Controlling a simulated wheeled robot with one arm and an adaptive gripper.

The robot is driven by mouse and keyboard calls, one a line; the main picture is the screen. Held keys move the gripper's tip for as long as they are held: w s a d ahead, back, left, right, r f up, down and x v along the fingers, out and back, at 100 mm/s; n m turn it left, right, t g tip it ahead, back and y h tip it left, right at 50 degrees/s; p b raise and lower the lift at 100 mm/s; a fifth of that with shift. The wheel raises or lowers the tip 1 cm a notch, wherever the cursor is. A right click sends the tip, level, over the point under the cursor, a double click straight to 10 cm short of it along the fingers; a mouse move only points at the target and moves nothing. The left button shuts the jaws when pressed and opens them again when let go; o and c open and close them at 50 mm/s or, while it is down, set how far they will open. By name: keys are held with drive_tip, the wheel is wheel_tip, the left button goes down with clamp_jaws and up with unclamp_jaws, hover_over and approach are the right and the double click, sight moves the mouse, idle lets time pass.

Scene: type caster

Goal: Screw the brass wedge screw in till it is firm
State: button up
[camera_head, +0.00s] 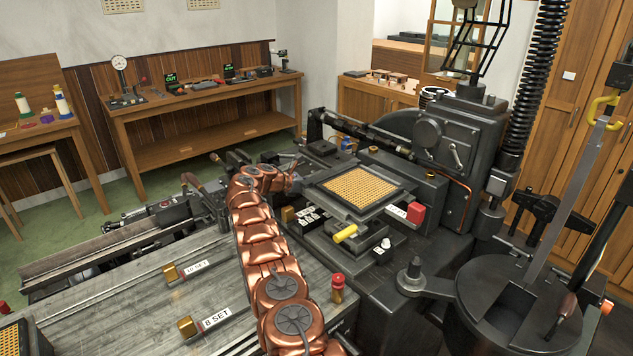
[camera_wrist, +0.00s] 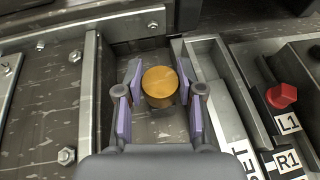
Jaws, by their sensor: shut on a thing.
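The brass wedge screw (camera_wrist: 160,88) shows in the wrist view as a round brass head, seen from above. It sits in a grey metal recess. My gripper (camera_wrist: 160,84) has its two purple-padded fingers on either side of the head and is shut on it. The screw's shank and lower end are hidden. In the head view my copper-coloured arm reaches over the machine; the fingertips are too small and covered to make out there.
In the wrist view, a metal rail with a white label (camera_wrist: 243,158) and a red knob (camera_wrist: 282,95) by L1 lie right of the fingers. A bolted plate (camera_wrist: 60,110) lies left. In the head view, a matrix grid (camera_head: 362,186) stands right of my arm.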

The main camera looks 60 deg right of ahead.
drive_tip(key=shift+w+a+r, duration=0.1)
drive_tip(key=shift+w+a, duration=0.1)
drive_tip(key=shift+w, duration=0.2)
drive_tip(key=o, duration=0.9)
drive_tip(key=shift+s, duration=0.1)
drive_tip(key=shift+s+d, duration=0.1)
drive_tip(key=shift+s, duration=0.1)
drive_tip(key=shift+v, duration=3.75)
drive_tip(key=shift+w, duration=0.1)
